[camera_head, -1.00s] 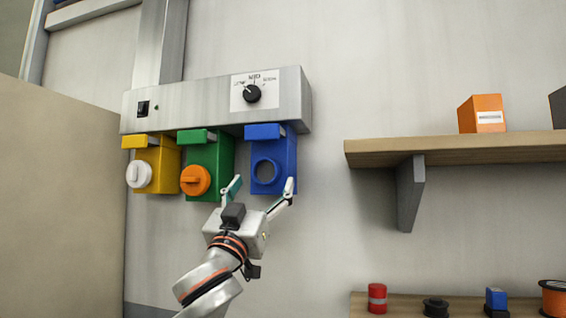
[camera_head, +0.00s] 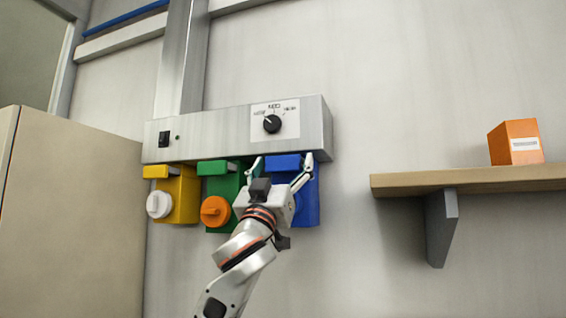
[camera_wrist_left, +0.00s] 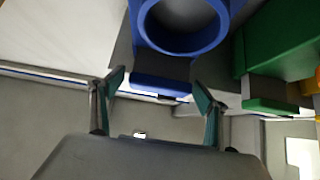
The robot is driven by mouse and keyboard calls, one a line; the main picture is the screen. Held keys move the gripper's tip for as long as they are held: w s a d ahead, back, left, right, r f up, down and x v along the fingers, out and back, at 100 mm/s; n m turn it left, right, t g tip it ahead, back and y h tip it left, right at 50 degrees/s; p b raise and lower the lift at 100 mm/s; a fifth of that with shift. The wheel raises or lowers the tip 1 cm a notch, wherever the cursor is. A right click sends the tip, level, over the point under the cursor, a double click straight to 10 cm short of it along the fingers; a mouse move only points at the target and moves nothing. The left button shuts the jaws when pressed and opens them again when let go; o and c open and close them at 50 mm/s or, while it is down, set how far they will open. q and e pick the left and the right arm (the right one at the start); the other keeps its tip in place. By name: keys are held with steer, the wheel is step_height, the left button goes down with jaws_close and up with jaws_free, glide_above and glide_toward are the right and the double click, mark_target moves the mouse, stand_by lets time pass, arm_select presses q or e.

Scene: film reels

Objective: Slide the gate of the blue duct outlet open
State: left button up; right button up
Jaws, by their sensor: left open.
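The blue duct outlet (camera_head: 311,205) hangs under the grey metal box, at the right of the row. Its blue gate tab (camera_head: 283,162) sticks out at the top, just under the box. The tab also shows in the left wrist view (camera_wrist_left: 160,86), beside the outlet's open round blue collar (camera_wrist_left: 184,45). My left gripper (camera_head: 282,161) is open and empty in front of the blue outlet. Its fingertips lie to either side of the tab in both views; contact cannot be told. The gripper hides the collar in the head view. My right gripper is not in view.
A green outlet (camera_head: 238,178) with an orange cap (camera_head: 215,211) hangs close on the left, then a yellow outlet (camera_head: 184,190) with a white cap (camera_head: 159,204). The grey box (camera_head: 215,135) carries a dial (camera_head: 272,124). A wooden shelf (camera_head: 470,180) juts out at right.

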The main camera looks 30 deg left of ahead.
arm_select(q)
steer(key=c, duration=1.6)
steer(key=s, duration=0.3)
steer(key=s+d, duration=0.1)
steer(key=s, duration=0.2)
steer(key=shift+d, duration=0.2)
steer(key=shift+d+h, duration=0.1)
steer(key=shift+h, duration=0.2)
steer(key=shift+f, duration=0.1)
steer(key=o, duration=1.6)
steer(key=shift+s, duration=0.15)
